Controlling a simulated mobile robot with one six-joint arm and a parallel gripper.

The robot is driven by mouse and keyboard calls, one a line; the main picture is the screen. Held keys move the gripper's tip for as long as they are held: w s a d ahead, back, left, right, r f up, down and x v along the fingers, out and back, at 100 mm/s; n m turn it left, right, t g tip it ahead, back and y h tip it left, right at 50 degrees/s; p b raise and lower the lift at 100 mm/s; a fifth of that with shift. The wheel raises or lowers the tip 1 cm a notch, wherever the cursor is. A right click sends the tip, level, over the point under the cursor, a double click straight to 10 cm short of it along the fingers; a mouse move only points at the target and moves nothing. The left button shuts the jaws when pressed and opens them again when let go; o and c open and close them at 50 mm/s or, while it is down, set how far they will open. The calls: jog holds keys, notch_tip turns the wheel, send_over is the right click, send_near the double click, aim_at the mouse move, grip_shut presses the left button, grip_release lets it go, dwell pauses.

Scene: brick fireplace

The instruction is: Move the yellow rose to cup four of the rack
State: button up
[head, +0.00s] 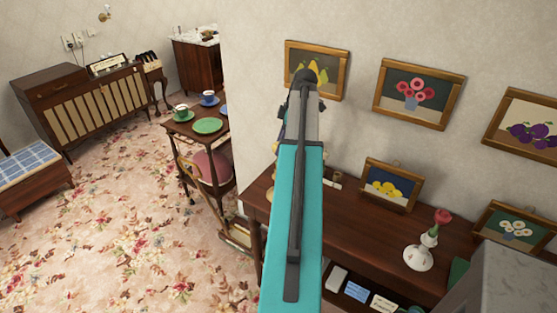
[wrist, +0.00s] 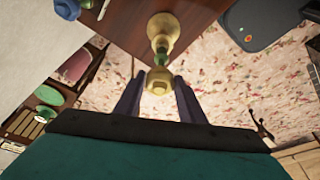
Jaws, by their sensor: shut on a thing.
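In the wrist view, the yellow rose (wrist: 157,84) is between the fingertips of my gripper (wrist: 160,77), which is shut on it. A green stem runs from the rose to a yellow vase (wrist: 164,27) at the dark table's edge. I cannot tell whether the stem is still inside the vase. In the head view my teal arm hides the gripper and most of this area. I cannot make out a rack with numbered cups in either view.
A dark wooden table (head: 436,255) runs along the picture wall. A white vase (head: 418,257) with a red rose (head: 443,216) stands on it. A trolley (head: 184,133) with a green plate (head: 208,125) and cups is at left. The flowered carpet (head: 110,230) has free room.

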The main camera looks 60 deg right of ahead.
jog(key=shift+r, duration=0.5)
dwell(0.5)
jog(key=shift+r+p, duration=0.6)
